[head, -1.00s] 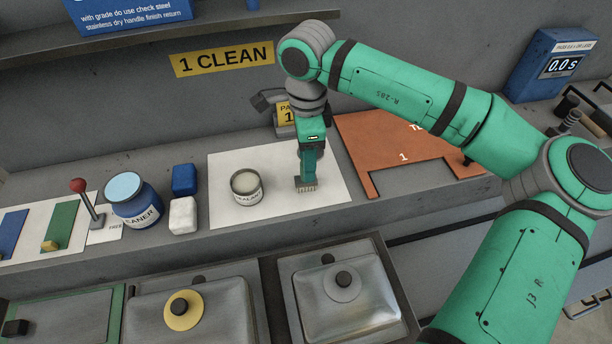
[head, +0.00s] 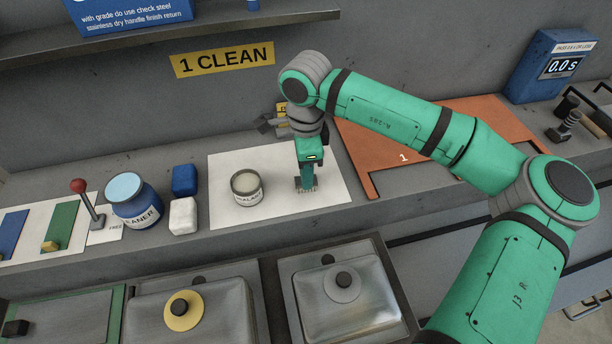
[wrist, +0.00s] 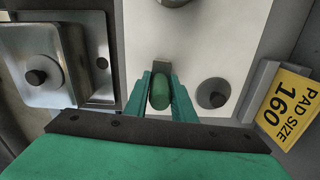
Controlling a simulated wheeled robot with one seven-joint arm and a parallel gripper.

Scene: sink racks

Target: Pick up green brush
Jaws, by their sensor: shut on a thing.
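The green brush (head: 306,186) stands upright on the white mat (head: 329,186), with its grey bristles at the bottom. Its green handle (wrist: 160,92) shows end-on in the wrist view. My gripper (head: 308,170) points down over it, and its two green fingers (wrist: 161,97) are closed on either side of the handle. The upper part of the brush is hidden by my gripper in the head view. I see no clear gap between the bristles and the mat.
A sealant can (head: 247,187) stands on the mat just left of the brush. An orange board (head: 440,165) lies to the right. A blue cleaner jar (head: 135,200) and two blocks (head: 184,181) are further left. Metal-lidded basins (head: 340,300) are in front.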

